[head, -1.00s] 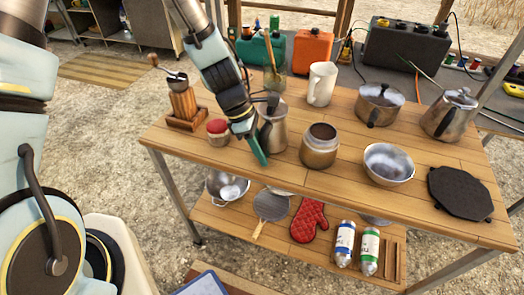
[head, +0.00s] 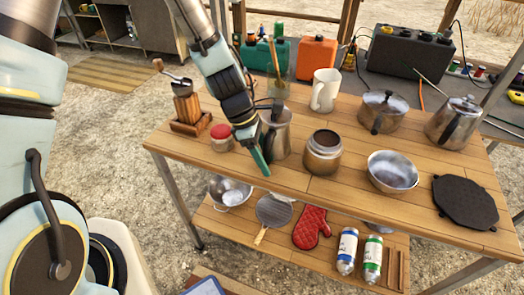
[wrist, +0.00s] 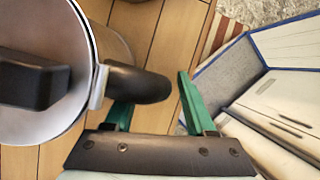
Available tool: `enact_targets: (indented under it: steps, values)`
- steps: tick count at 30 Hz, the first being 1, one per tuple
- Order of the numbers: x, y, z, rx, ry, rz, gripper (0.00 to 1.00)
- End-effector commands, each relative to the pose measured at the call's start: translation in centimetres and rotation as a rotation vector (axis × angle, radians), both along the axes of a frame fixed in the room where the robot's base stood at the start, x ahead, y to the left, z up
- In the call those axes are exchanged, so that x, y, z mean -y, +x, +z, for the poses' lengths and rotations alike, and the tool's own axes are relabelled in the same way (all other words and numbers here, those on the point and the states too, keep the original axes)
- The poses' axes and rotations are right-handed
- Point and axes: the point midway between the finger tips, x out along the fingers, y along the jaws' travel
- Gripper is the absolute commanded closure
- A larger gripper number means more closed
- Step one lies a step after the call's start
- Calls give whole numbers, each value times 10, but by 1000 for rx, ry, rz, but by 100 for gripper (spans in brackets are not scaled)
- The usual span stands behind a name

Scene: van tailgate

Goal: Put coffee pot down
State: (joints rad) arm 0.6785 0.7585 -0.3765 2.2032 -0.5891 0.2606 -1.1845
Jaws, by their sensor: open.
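The coffee pot (head: 277,137) is a metal pot with a dark handle and a black lid knob. It stands upright on the wooden table top, left of the middle. My gripper (head: 258,160) is at its front left side and partly covers it. In the wrist view the pot's round lid (wrist: 75,115) fills the left, and its black handle (wrist: 140,84) reaches toward my open green fingers (wrist: 155,100). The handle overlaps the left finger and a gap shows before the right finger. The pot's base is partly hidden.
A red-lidded jar (head: 222,138) and a wooden grinder (head: 187,108) stand left of the pot. An open canister (head: 322,155) is close on its right, then a metal bowl (head: 392,172). A white mug (head: 325,90) stands behind. Bare boards (head: 310,188) show in front.

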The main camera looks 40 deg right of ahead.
Motion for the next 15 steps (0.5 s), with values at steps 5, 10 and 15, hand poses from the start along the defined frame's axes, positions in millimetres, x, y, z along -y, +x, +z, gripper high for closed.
enact_targets:
  steps: [5,10,15]
  values:
    - [-2,6,15,5,-3,0,44]
    - [-9,16,43,7,-4,1,44]
    - [-17,26,73,5,-3,1,44]
